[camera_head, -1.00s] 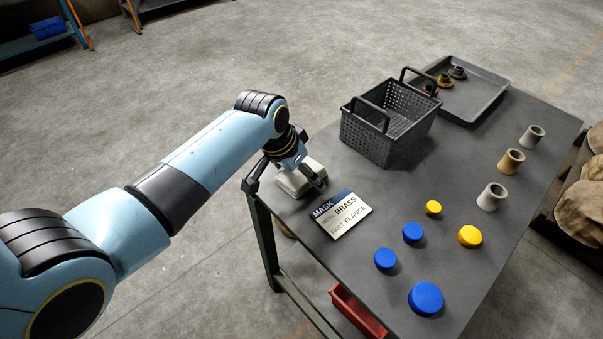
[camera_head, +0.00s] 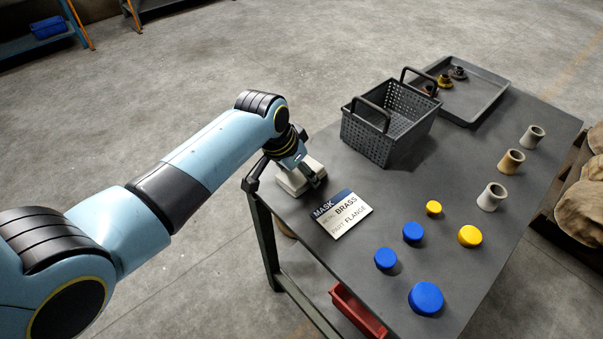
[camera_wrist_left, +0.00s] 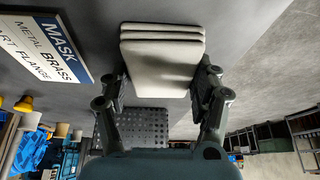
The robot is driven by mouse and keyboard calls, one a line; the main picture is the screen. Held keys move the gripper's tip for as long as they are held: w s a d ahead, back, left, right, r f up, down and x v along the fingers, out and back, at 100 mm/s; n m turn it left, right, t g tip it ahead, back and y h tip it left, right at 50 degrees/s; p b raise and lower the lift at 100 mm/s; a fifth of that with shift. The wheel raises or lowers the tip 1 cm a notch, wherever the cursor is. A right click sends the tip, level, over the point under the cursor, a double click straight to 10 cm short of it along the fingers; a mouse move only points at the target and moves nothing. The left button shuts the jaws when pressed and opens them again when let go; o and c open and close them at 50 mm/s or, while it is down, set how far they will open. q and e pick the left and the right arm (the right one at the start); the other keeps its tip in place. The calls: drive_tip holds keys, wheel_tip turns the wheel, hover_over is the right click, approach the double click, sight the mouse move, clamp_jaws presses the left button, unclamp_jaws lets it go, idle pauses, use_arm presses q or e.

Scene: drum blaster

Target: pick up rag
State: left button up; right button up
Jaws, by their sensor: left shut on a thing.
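The rag (camera_head: 298,178) is a folded whitish-grey stack at the table's near left corner. My left gripper (camera_head: 286,184) is over it, with one finger on each side. In the left wrist view the rag (camera_wrist_left: 162,62) lies between the two fingers of my left gripper (camera_wrist_left: 163,88), which are closed on its sides. The rag appears at table level; I cannot tell whether it is lifted at all. My right gripper is not in view.
A dark basket (camera_head: 385,140) stands behind the rag. A mask card (camera_head: 341,214) lies beside it. Blue and yellow caps (camera_head: 426,298), several cylindrical parts (camera_head: 491,197) and a grey tray (camera_head: 487,106) are on the table (camera_head: 440,180). A red bin (camera_head: 357,312) is below.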

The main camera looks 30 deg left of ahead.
use_arm(q)
drive_tip(key=shift+s+d+f, duration=0.25)
drive_tip(key=shift+d+f, duration=0.05)
drive_tip(key=shift+r, duration=0.15)
drive_tip(key=r, duration=0.5)
drive_tip(key=r+p, duration=0.1)
drive_tip(key=r, duration=0.3)
drive_tip(key=shift+w+a+r+p, duration=0.1)
drive_tip(key=shift+w+r+p, duration=0.1)
drive_tip(key=shift+r+p, duration=0.15)
drive_tip(key=shift+r, duration=0.4)
